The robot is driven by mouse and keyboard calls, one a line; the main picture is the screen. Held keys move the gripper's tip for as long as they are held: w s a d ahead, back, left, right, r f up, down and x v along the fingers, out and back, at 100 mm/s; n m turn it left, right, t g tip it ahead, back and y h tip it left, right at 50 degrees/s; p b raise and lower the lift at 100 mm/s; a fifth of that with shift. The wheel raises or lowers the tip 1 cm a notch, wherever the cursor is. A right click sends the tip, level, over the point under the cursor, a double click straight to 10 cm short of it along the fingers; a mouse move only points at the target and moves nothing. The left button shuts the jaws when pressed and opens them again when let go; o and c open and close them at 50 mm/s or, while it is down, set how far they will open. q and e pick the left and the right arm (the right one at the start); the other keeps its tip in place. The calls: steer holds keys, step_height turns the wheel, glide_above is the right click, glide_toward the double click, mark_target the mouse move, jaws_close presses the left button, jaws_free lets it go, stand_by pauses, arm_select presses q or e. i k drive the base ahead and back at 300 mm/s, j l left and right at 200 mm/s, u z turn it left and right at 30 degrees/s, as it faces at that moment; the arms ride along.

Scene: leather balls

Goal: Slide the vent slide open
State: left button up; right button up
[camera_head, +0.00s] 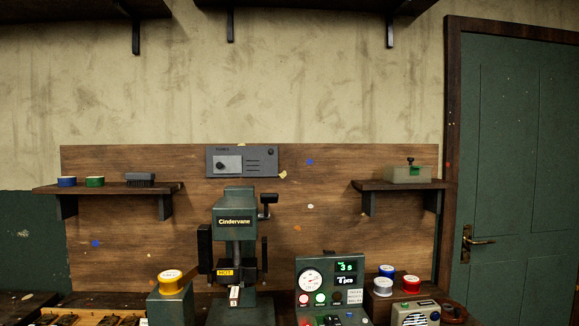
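The vent (242,161) is a grey metal panel on the wooden backboard, above the green press. Small lettering on it seems to read "FUMES". A lighter slide plate (230,164) with a dark round knob (219,165) sits on its left half. Several dark slots (256,164) show uncovered on the right half. A small dark round part is at its upper right corner. Neither of my grippers is in view.
The green press (235,230) marked "Cindervane" and "HOT" stands just below the vent, its top close under it. Shelves (110,188) (400,185) flank it. A gauge box (330,285), spools (383,286) and a yellow-topped block (170,300) stand on the bench. The wall before the vent is clear.

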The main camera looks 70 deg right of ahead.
mark_target(233, 164)
steer(key=z, duration=2.05)
